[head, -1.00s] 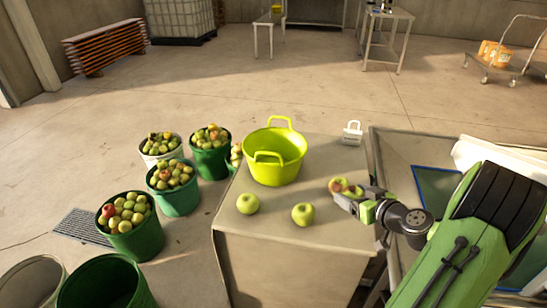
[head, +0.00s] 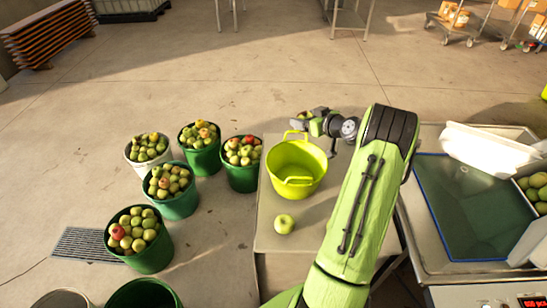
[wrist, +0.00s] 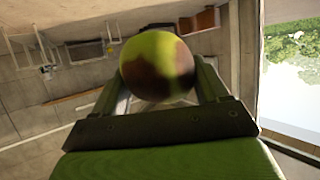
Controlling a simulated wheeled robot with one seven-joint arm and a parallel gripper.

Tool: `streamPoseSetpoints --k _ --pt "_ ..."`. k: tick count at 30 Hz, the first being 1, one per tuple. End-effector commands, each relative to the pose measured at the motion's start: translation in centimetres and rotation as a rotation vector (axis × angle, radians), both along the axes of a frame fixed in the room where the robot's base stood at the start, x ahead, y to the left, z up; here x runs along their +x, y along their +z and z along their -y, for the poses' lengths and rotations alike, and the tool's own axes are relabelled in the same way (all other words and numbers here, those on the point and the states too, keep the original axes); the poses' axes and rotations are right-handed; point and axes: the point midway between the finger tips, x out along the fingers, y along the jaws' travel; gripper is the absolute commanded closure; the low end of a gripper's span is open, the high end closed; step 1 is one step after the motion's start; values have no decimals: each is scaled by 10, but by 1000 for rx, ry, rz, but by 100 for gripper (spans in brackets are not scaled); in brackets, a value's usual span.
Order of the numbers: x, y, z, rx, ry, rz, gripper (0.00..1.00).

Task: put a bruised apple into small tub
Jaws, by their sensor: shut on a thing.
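The bruised apple (wrist: 157,66), green with brown patches, is held between the fingers in the wrist view. In the head view little of it shows behind my gripper (head: 302,121). My gripper is shut on it, raised over the far rim side of the small tub. The small tub (head: 296,172) is yellow-green with two handles and stands upright on the table. The inside that I see looks empty. A green apple (head: 284,224) lies on the table in front of the tub.
Several buckets of apples, including a teal one (head: 172,203) and a white one (head: 148,160), stand on the floor to the left. A tray-topped bench (head: 470,262) is at the right. My arm covers the table's right part.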

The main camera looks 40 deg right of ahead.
Motion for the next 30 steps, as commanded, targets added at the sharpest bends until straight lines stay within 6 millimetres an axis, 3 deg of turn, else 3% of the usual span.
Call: streamPoseSetpoints --k 5,17,26,27,30 --pt "2 -2 3 2 -4 0 61" --pt "2 -54 3 2 -3 0 61" --pt "2 -57 3 -1 -3 2 61" --pt "2 -57 3 -1 -3 2 24" --pt "2 -57 3 -1 -3 1 9"
